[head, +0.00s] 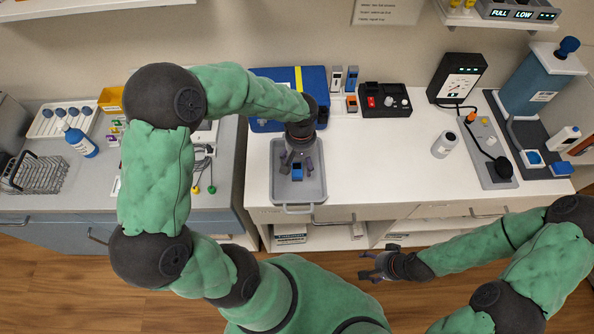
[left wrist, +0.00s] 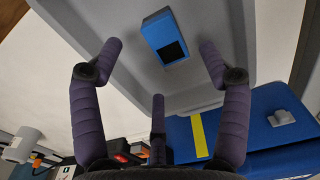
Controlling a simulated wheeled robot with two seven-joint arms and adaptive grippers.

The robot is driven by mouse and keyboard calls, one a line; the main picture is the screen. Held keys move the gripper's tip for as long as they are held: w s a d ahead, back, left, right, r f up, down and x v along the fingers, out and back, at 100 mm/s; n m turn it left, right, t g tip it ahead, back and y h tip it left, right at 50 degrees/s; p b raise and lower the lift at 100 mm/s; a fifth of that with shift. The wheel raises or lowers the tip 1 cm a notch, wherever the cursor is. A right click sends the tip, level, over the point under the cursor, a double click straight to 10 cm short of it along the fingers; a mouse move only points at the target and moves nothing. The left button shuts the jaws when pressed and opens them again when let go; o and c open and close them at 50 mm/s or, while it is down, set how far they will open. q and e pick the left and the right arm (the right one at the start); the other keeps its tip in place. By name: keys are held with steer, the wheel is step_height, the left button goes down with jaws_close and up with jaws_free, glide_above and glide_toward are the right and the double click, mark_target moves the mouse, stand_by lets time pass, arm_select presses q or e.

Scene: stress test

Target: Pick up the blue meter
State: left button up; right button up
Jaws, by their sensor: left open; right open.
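The blue meter (head: 297,171) is a small blue box with a dark screen. It lies on the grey tray (head: 285,194) on the white counter. In the left wrist view the meter (left wrist: 157,30) lies on the tray's floor, ahead of the fingers and between their lines. My left gripper (head: 297,163) is over the tray, pointing down, open and empty. Its fingers (left wrist: 158,60) are spread wide and appear apart from the meter. My right gripper (head: 370,267) is open and empty, out in front of the counter's edge.
A blue case with a yellow stripe (head: 261,82) stands behind the tray. A black box with a red switch (head: 384,101) is to its right.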

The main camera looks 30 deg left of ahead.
mark_target(300, 168)
arm_select(q)
step_height(300, 168, down, 4)
steer(key=shift+s+r+b, duration=0.1)
steer(key=shift+r+b, duration=0.1)
steer(key=shift+b, duration=0.1)
steer(key=c, duration=1.3)
steer(key=shift+o, duration=0.2)
steer(key=shift+r, duration=0.15)
